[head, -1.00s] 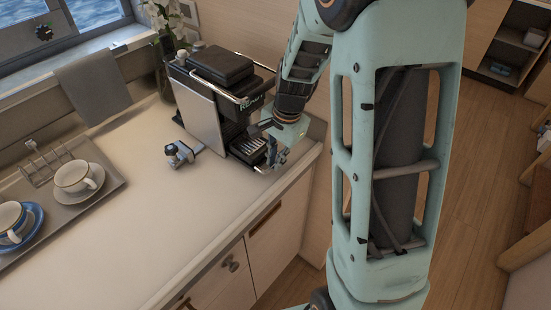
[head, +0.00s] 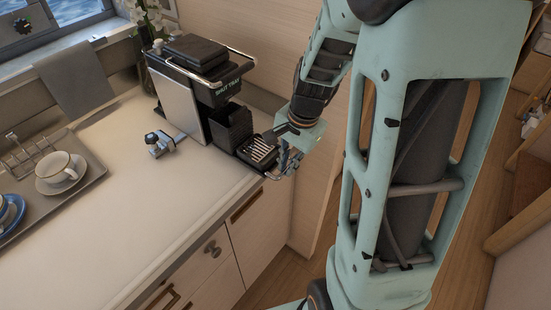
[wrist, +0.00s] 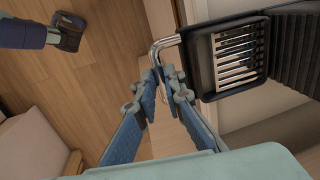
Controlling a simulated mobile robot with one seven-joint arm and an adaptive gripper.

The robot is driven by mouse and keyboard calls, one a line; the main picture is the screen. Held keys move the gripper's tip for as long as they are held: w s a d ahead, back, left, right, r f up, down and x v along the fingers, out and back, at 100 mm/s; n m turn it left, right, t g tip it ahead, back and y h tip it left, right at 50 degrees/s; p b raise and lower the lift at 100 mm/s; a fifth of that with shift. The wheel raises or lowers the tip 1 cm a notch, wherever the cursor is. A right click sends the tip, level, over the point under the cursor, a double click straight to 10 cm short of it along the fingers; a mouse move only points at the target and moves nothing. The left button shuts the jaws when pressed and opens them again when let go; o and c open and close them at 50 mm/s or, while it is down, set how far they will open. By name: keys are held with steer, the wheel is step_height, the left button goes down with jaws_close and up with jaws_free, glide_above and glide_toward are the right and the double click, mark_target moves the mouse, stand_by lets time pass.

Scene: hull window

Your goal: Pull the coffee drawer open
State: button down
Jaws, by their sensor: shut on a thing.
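The coffee machine (head: 180,95) stands on the counter in the head view. Its black coffee drawer (head: 260,151) with a slatted metal grate sticks out at the front right, near the counter's end. In the wrist view the drawer (wrist: 205,72) is at the upper right, with a bent metal bar handle (wrist: 163,43) on its left side. My gripper (head: 289,161) is at the drawer's outer end. In the wrist view its blue fingers (wrist: 166,86) are closed around the handle's lower part. The fingers hide the exact contact.
A tray (head: 88,160) with cups on saucers is at the left. Cabinet fronts with a handle (head: 250,203) are below the counter. Wooden floor (wrist: 100,75) is open beyond the counter's end.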

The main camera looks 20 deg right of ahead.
steer(key=shift+s+d, duration=0.85)
steer(key=shift+s, duration=0.3)
steer(key=c, duration=2)
jaws_free()
steer(key=shift+r, duration=0.1)
steer(key=r, duration=0.5)
steer(key=s+r, duration=0.1)
steer(key=r, duration=0.1)
steer(key=shift+d+r, duration=0.15)
steer(key=shift+d, duration=0.25)
